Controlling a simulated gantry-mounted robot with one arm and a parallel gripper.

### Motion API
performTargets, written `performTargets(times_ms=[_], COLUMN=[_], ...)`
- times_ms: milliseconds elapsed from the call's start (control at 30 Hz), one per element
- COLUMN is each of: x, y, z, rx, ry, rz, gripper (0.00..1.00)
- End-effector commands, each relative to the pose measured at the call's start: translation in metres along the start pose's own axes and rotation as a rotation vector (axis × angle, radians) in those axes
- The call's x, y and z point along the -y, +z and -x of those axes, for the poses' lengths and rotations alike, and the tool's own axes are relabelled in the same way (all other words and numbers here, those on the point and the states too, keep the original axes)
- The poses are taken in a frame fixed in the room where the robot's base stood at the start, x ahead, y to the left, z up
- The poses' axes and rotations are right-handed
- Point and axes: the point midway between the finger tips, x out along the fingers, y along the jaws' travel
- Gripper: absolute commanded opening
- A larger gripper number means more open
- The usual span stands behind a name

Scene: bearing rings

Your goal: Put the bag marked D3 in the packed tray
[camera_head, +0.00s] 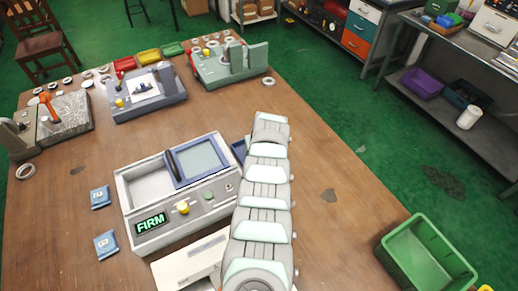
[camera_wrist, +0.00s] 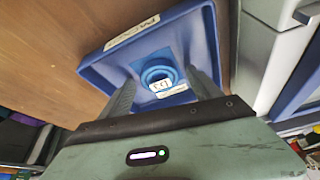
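A light blue bag (camera_wrist: 177,97) with a ring shape inside and a white label that appears to read D3 is in the wrist view. It shows inside the blue tray (camera_wrist: 100,72), whose rim carries a white label, upside down and probably PACKED. My gripper (camera_wrist: 163,77) is over the tray with its fingers spread, one on each side of the bag. Whether they touch the bag is unclear. In the head view my arm hides the gripper and most of the tray (camera_head: 238,148).
Two blue labelled bags (camera_head: 100,196) (camera_head: 106,245) lie on the wooden table left of the grey machine (camera_head: 150,190) with a FIRM display. This machine stands close beside the tray. Fixtures and loose rings line the far table edge. A green bin (camera_head: 425,255) is at the right.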

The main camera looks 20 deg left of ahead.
Motion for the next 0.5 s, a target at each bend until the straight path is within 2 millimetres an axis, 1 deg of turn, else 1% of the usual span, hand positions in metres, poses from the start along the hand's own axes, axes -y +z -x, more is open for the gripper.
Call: performTargets(times_ms=[233,367,500], x=[0.0,0.0,-0.001], y=[0.0,-0.002,-0.003], z=[0.001,0.006,0.016], rx=[0.0,0.0,-0.001], ry=[0.0,0.0,0.001], rz=[0.0,0.0,0.002], gripper=[0.73,0.73,0.73])
